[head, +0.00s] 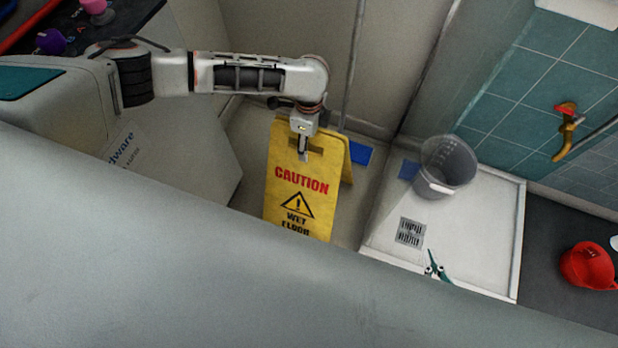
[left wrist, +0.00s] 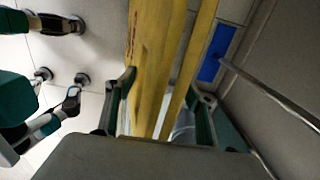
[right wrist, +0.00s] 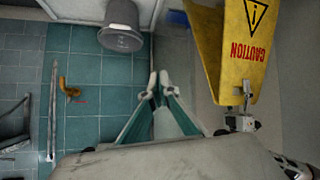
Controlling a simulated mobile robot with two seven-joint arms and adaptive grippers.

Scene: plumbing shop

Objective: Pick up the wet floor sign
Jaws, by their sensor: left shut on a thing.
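The yellow wet floor sign (head: 292,192) stands near the back wall in the head view, with red CAUTION lettering and a black warning triangle. Its lower end is hidden behind my grey body. My left gripper (head: 303,155) is shut on its top edge. In the left wrist view the sign's yellow panels (left wrist: 150,60) lie between the fingers. The right wrist view shows the sign upside down (right wrist: 235,55). My right gripper (right wrist: 158,84) is empty, its fingertips together, apart from the sign. I cannot tell whether the sign touches the floor.
A grey bucket (head: 445,168) stands on the white shower tray (head: 475,240), right of the sign. A red helmet-like object (head: 588,266) lies at the far right. A blue patch (head: 360,153) shows behind the sign. A grey cabinet (head: 195,150) stands close on the left.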

